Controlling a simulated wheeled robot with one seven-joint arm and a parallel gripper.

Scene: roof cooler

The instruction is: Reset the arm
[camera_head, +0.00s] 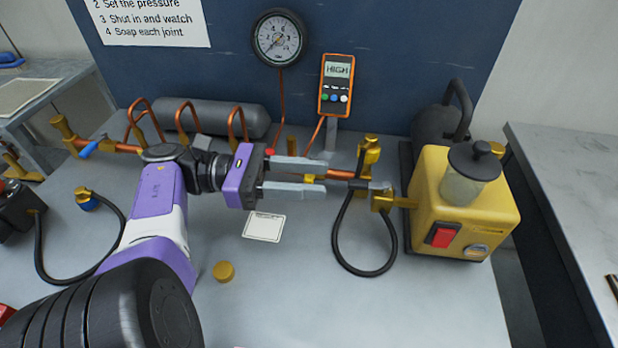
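My arm reaches in from the lower left, purple and white, and my gripper (326,178) points right over the bench. Its two grey fingers are spread apart with a clear gap between them. Copper pipe (341,174) and brass fittings show behind and beside the fingertips; nothing is visibly held. A brass valve (369,156) stands just right of the fingertips. I cannot tell how near the fingers are to the pipe in depth.
A yellow pump (465,205) with a red switch stands right, joined to a black hose (362,272). An orange meter (337,84) reads HIGH beside a round gauge (279,38). A white card (264,227) and brass cap (223,271) lie on the bench (300,310). The front middle is clear.

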